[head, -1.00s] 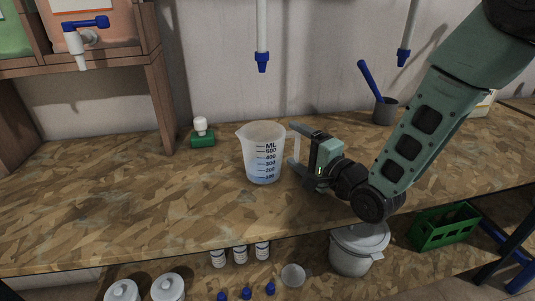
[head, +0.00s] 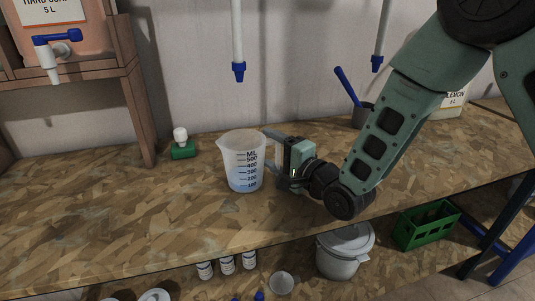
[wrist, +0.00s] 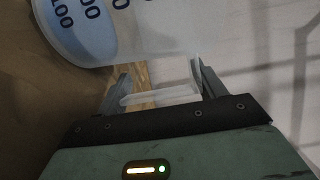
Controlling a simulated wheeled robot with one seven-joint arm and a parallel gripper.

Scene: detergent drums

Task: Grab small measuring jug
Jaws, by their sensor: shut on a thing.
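The measuring jug (head: 241,172) is translucent white with a pouring lip and a dark ML scale up to 500. It stands upright on the wooden worktop, and its lower part looks bluish. My gripper (head: 271,158) is at its right side, level with the jug, shut on the handle. In the wrist view, the jug's scaled wall (wrist: 130,30) fills the top, and the pale handle lies between the fingers of my gripper (wrist: 160,86). The exact finger contact is hard to make out.
A green block with a white knob (head: 181,146) stands left of the jug. A grey cup with a blue-handled tool (head: 361,116) is behind my arm. A blue-tipped pipe (head: 238,70) hangs above. A lidded pot (head: 343,255) and green crate (head: 425,224) are below. The worktop's front left is clear.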

